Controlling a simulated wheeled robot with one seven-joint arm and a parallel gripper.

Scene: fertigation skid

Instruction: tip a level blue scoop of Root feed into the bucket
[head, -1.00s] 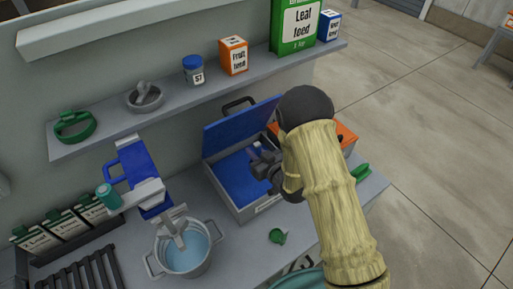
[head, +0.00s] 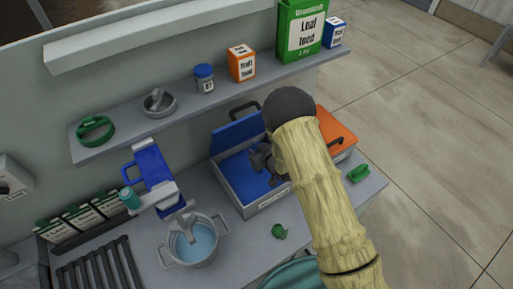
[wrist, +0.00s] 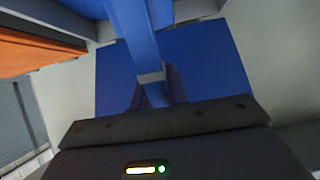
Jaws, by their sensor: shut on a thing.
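My gripper (head: 262,160) is over the open blue-lined box (head: 247,206) on the counter. In the wrist view my gripper (wrist: 152,92) is shut on a blue bar-like handle (wrist: 135,32), apparently the blue scoop's. The scoop's bowl and any feed in it cannot be made out. A grey two-handled pot (head: 192,261) with light-blue liquid stands left of the box and may be the bucket. A teal round rim (head: 290,274) shows at the bottom edge, partly behind my arm. A small blue-and-white carton (head: 335,33) stands on the shelf, its label unclear.
An orange box (head: 338,150) stands right of the blue one. A green scoop (head: 279,232) and another green item (head: 358,173) lie on the counter. A blue jug (head: 152,166) stands behind the pot. The shelf (head: 185,112) overhangs the counter's back.

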